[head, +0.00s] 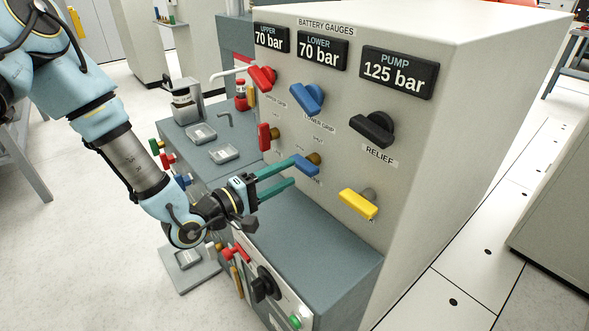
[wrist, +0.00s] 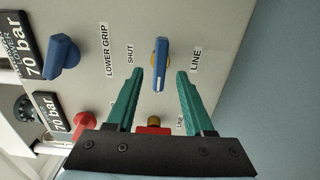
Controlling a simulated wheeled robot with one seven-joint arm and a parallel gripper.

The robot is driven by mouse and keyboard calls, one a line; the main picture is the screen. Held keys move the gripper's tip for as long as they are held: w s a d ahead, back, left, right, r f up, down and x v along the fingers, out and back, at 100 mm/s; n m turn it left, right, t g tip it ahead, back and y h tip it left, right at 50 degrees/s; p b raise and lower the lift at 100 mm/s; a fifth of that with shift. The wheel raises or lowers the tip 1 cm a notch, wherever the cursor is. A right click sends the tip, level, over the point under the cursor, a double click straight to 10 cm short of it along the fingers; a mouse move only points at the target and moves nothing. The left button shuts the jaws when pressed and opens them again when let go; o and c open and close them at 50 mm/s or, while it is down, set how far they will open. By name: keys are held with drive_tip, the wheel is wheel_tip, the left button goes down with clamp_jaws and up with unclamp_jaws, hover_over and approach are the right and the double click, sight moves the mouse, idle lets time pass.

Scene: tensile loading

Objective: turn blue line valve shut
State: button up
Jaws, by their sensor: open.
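The blue line valve handle (head: 306,167) sits on a brass stem on the panel front, below the blue lower grip knob. In the wrist view the handle (wrist: 161,62) stands lengthwise between a SHUT label on its left and a LINE label on its right. My gripper (head: 294,171) is open, with its teal fingers reaching toward the panel at the handle. In the wrist view my gripper's (wrist: 161,72) fingertips lie on either side of the handle, with a visible gap on both sides. I cannot tell how far the tips are from the handle in depth.
A red valve handle (head: 264,137) is left of the blue one, a yellow handle (head: 358,204) right. The blue lower grip knob (head: 308,98), red knob (head: 262,78) and black relief knob (head: 373,129) are above. A grey bench (head: 320,240) lies below the fingers.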

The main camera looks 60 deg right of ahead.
sight(298, 168)
drive_tip(key=shift+x, duration=1.65)
clamp_jaws()
